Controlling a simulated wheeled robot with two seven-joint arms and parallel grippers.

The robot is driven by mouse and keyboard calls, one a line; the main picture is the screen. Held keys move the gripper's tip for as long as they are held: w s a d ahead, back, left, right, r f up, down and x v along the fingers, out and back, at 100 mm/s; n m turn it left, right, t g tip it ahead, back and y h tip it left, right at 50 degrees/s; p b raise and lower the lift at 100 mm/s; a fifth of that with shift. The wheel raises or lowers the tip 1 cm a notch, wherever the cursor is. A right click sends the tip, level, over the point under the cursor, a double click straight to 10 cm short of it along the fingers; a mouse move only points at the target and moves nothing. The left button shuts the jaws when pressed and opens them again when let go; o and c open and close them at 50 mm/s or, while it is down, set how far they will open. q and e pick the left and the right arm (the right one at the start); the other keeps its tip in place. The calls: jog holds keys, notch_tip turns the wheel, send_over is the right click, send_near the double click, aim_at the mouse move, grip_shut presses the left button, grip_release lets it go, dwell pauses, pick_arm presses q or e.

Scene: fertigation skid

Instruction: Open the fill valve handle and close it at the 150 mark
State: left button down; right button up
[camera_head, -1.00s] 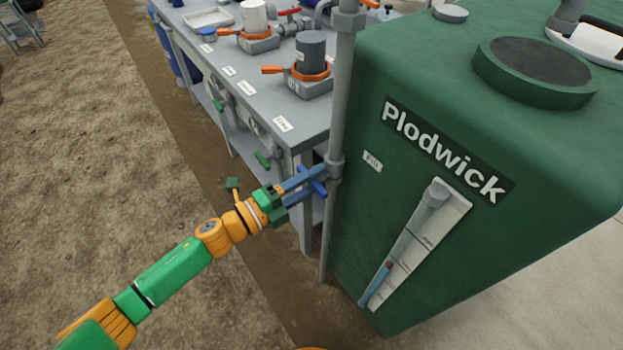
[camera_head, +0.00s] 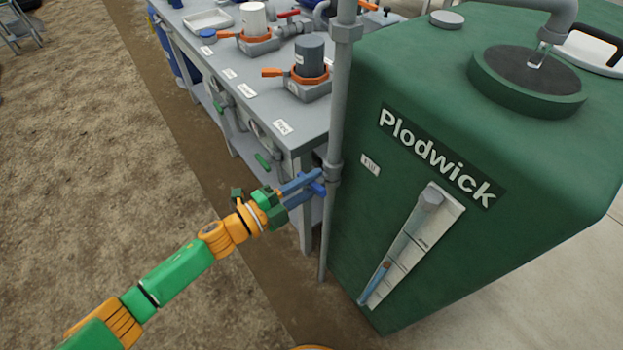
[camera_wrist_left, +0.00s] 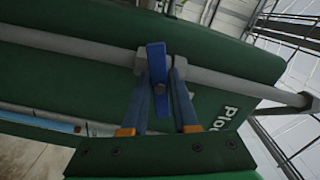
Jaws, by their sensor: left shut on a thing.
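The blue fill valve handle (camera_head: 318,188) sits on the grey vertical pipe at the left edge of the green tank (camera_head: 440,255). My left gripper (camera_head: 309,188) is shut on it. In the left wrist view the handle (camera_wrist_left: 157,68) stands between my left fingers (camera_wrist_left: 163,88), along their direction and across the pipe. The sight gauge (camera_head: 418,240) on the tank front has blue liquid low in its tube and an orange-brown float (camera_head: 386,266) at the level. Its mark numbers are too small to read. Clear water runs from the spout (camera_head: 553,35) at the tank top. My right gripper is out of view.
The grey pipe (camera_head: 336,115) rises between the tank and a grey bench (camera_head: 235,75). The bench carries orange-handled valves (camera_head: 283,73) with a white and a grey cup. Bare soil (camera_head: 90,150) lies open at left.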

pick_arm(q)
jog(key=shift+n+p, duration=0.3)
jog(key=shift+n, duration=0.7)
jog(key=c, duration=0.8)
grip_release()
jog(key=shift+o, duration=0.2)
jog(key=v, duration=0.7)
